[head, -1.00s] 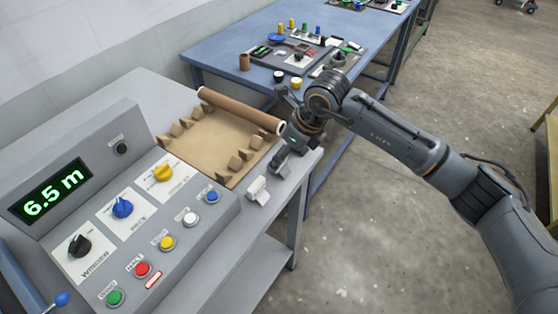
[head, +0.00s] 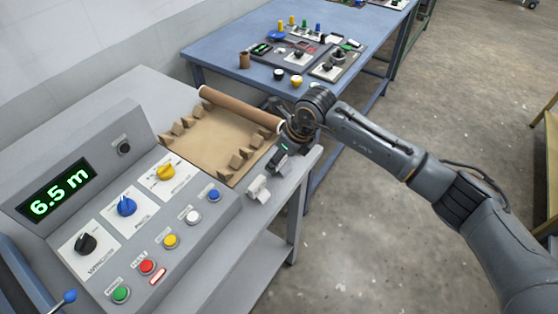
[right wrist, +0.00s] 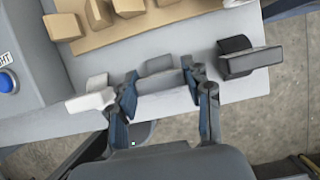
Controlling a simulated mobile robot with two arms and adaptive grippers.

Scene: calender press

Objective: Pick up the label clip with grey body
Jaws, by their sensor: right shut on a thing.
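The label clip with grey body (right wrist: 160,84) stands near the edge of the grey console top, between the two fingers of my right gripper (right wrist: 160,82) in the right wrist view. The fingers are shut on its sides. In the head view my right gripper (head: 280,160) is down at the console's right edge and mostly hides this clip. A white clip (right wrist: 90,97) stands to its left in the wrist view and also shows in the head view (head: 258,188). A black clip (right wrist: 248,58) stands to its right. My left gripper is out of view.
A cardboard tray (head: 215,150) with wedge blocks and a brown roll (head: 240,108) lies beside the clips. A control panel (head: 130,225) with knobs and buttons is at left. A blue table (head: 215,62) with devices stands behind. Open floor lies right.

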